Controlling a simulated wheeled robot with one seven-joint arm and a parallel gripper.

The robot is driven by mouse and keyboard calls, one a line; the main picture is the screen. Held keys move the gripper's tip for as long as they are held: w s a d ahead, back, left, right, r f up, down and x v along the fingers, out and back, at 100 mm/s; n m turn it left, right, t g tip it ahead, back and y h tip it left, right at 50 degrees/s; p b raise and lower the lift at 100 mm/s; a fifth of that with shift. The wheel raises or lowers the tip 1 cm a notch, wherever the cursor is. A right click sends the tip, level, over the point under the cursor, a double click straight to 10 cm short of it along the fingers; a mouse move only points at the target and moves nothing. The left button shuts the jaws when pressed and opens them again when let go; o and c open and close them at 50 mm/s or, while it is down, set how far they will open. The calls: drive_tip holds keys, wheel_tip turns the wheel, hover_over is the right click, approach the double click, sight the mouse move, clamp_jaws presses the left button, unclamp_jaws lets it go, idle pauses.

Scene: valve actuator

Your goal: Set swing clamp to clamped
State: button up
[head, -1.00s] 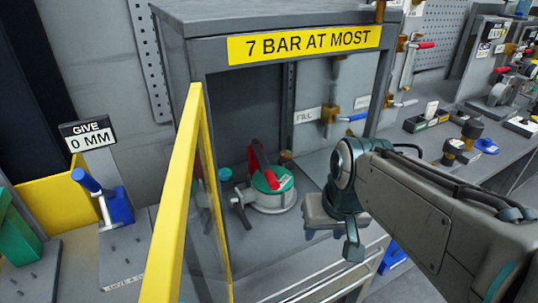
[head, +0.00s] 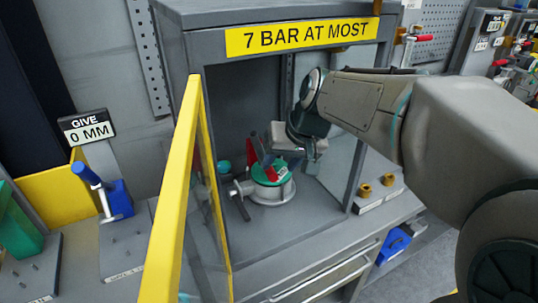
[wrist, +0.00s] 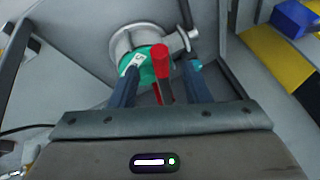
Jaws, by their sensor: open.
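A round grey metal fixture (head: 270,197) with a green top (head: 272,176) and a red lever (head: 252,153) stands on the floor of the open cabinet. No label naming the swing clamp is readable on it. My gripper (head: 284,158) is inside the cabinet, just above the fixture, and partly hides the lever and green top. In the wrist view my gripper (wrist: 161,68) is open, with the red lever (wrist: 163,68) showing between its two fingers. I cannot tell whether either finger touches it. The green top (wrist: 143,57) lies beyond the fingertips.
The yellow-edged door (head: 172,190) stands open left of the fixture. The cabinet's right post (head: 371,130) is close to my arm. A blue-handled clamp (head: 112,195) stands outside at left, under a "GIVE 0 MM" sign (head: 87,127). Bare cabinet floor lies in front of the fixture.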

sight(275, 172)
drive_tip(key=x, duration=0.5)
drive_tip(key=shift+f, duration=0.1)
clamp_jaws()
